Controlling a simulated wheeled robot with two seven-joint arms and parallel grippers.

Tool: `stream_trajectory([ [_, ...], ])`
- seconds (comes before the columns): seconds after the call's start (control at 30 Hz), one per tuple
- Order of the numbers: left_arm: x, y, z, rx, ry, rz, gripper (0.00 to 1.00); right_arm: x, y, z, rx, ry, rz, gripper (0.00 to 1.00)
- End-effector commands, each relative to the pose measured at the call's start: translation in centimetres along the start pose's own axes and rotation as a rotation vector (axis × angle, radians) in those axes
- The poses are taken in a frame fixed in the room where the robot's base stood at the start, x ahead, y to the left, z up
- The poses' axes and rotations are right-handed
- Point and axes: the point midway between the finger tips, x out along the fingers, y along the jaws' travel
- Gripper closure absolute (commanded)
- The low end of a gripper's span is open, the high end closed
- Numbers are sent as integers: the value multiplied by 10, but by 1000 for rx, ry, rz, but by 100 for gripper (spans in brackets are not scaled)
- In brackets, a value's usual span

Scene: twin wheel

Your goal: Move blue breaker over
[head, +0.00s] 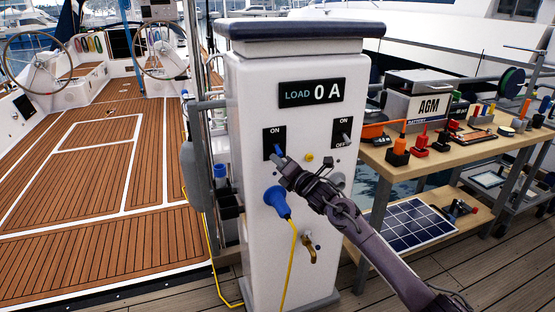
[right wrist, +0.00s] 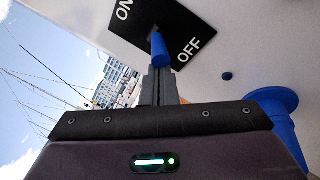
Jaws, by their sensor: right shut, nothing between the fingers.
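The blue breaker lever (head: 279,151) sticks out of a black ON/OFF plate (head: 268,140) on the front of a white pedestal (head: 245,85). In the right wrist view the blue lever (right wrist: 159,48) lies between the ON and OFF labels; its exact setting is unclear. My right gripper (head: 283,163) is shut and empty, its fingertips (right wrist: 158,75) right at the lever's tip. I cannot tell whether they touch. The gripper hides the plate's lower part in the head view. My left gripper is not in view.
A second breaker (head: 345,137) with a grey lever sits to the right. The display (head: 311,92) reads LOAD 0 A. A blue plug (head: 277,200) with a yellow cable hangs below the gripper. A workbench (head: 440,158) with tools and a battery (head: 415,105) stands at right.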

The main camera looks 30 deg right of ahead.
Motion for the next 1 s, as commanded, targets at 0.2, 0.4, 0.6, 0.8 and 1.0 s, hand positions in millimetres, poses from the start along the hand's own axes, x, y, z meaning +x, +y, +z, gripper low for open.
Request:
stream_trajectory([
  [0.2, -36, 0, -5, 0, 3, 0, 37, -1, 12, 10, 24, 54, -79, 100],
  [0.4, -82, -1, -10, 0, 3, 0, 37, -2, 25, 20, 66, 143, -207, 100],
  [0.6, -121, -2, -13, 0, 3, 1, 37, -1, 32, 25, 118, 242, -350, 100],
  [0.8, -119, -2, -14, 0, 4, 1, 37, -3, 24, 17, 138, 276, -394, 100],
  [1.0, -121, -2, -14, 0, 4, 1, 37, -2, 26, 18, 137, 276, -392, 100],
])
